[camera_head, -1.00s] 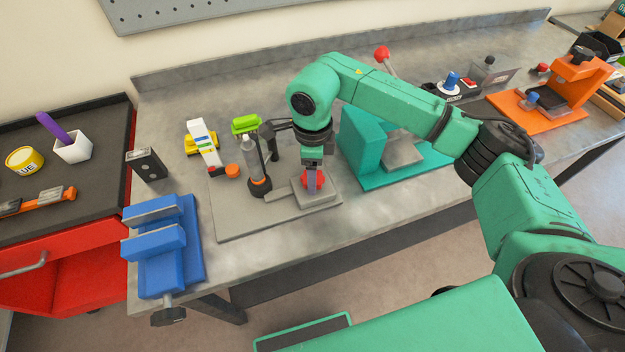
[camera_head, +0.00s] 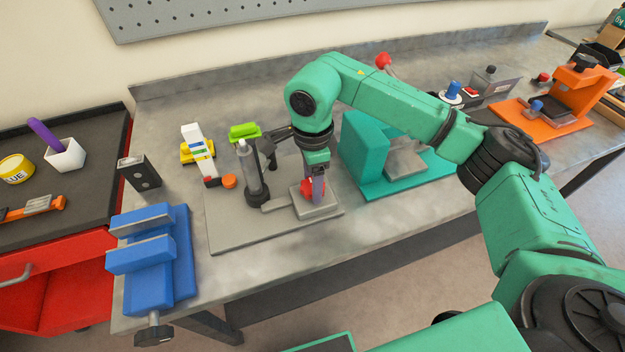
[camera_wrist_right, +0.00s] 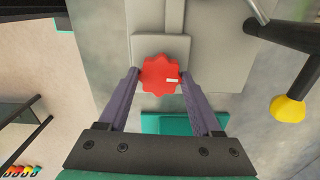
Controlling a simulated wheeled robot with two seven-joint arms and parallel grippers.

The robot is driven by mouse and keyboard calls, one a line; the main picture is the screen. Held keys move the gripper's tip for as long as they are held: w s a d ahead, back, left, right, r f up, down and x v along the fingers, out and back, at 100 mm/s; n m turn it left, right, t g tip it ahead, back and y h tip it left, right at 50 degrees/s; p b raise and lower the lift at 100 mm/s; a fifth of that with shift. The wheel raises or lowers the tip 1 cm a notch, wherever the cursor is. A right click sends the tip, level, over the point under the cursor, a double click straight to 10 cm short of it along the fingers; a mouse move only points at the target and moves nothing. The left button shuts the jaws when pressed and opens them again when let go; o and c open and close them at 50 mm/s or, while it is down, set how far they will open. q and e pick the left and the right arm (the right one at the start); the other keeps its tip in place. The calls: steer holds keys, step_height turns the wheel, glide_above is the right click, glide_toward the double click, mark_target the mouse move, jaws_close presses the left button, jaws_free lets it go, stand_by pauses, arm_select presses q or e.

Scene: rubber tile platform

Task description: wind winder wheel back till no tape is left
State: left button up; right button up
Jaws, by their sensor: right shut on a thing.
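The red scalloped winder wheel (camera_head: 306,187) sits on a grey block on the flat grey plate (camera_head: 235,232). My right gripper (camera_head: 315,190) comes down on it from above. In the right wrist view the wheel (camera_wrist_right: 160,76) is between my two purple fingers, with a small white mark toward its right side. The gripper is shut on it. A post with a grey cylinder and black base (camera_head: 256,190) stands on the plate left of the wheel, under a bright green piece (camera_head: 244,131). No orange band of tape shows at its base. My left gripper is not in view.
A blue vise (camera_head: 155,265) is at the left bench edge. A teal fixture (camera_head: 367,150) stands close right of my gripper. The front plate edge is clear.

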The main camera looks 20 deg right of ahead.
steer(key=o, duration=1.4)
steer(key=shift+r, duration=0.1)
steer(key=shift+w+r, duration=0.1)
steer(key=shift+r, duration=0.3)
step_height(320, 180, up, 14)
steer(key=shift+f, duration=0.1)
